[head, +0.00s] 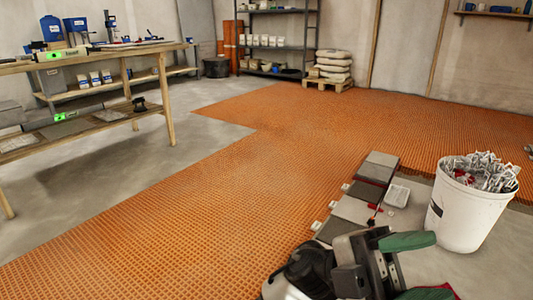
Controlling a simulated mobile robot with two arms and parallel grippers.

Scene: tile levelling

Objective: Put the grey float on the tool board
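I cannot make out a grey float for certain. A thin dark flat board (122,46) with small items on it lies on the wooden workbench (15,68) at the left; I cannot tell whether it is the tool board. One gripper (418,268), with green finger pads, is low at the bottom right, pointing right. Its arm comes in from the bottom centre and appears to be my left. Its fingers are apart and nothing shows between them. My other gripper is not in view.
Grey tiles (352,209) and a small white tray (397,195) lie beside the gripper. Orange matting (210,215) covers much of the floor. Shelves (278,40) and stacked sacks (333,66) stand at the back.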

